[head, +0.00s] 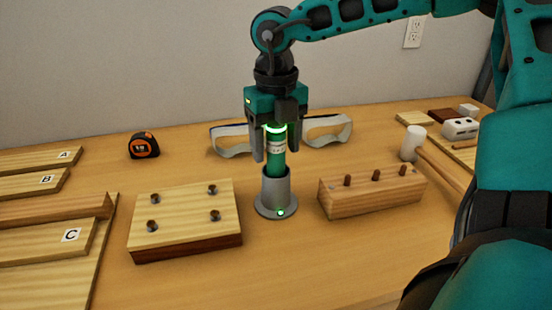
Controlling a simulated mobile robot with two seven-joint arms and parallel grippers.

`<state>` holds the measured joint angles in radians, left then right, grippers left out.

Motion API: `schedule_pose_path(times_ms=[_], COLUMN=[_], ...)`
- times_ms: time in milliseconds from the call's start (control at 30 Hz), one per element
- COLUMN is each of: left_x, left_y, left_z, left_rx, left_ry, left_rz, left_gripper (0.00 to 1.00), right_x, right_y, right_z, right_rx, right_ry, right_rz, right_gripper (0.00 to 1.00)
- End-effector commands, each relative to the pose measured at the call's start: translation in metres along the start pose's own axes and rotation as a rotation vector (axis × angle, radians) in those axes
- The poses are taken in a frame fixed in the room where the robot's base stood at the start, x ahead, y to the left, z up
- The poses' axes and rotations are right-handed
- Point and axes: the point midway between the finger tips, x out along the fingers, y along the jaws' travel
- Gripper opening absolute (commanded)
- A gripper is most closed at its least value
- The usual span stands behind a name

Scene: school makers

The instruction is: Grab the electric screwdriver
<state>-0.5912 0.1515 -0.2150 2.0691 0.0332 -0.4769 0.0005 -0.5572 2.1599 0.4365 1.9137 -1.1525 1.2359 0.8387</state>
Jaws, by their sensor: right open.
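My right gripper (271,150) points straight down over the screwdriver. Its two fingers are open, one on each side of the screwdriver's upper part. I cannot tell whether either finger touches it. The screwdriver's lower end is hidden inside the holder. My left gripper is not in view.
A wooden block with several screws (185,216) lies left of the holder, and a block with pegs (372,190) lies right. Goggles (328,131) lie behind. A tape measure (143,145), lettered boards (50,240) and a mallet (413,143) are farther out on the table (300,262).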

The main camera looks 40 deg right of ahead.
Motion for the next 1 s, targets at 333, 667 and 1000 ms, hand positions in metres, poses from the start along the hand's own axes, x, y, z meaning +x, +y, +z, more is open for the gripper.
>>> schedule_pose_path(times_ms=[333,667,1000], left_x=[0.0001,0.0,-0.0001], left_y=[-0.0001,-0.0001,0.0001], left_z=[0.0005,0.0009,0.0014], left_rx=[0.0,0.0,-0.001], left_ry=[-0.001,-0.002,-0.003], left_rz=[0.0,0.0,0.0], left_gripper=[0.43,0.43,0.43], right_x=[0.0009,0.0008,0.0002], right_y=[0.0001,0.0001,0.0002], right_z=[0.0001,0.0,0.0003], right_rx=[0.0,0.0,0.0], right_ry=[-0.001,-0.001,-0.002], right_rz=[0.0,0.0,0.0], right_gripper=[0.54,0.22,0.0])
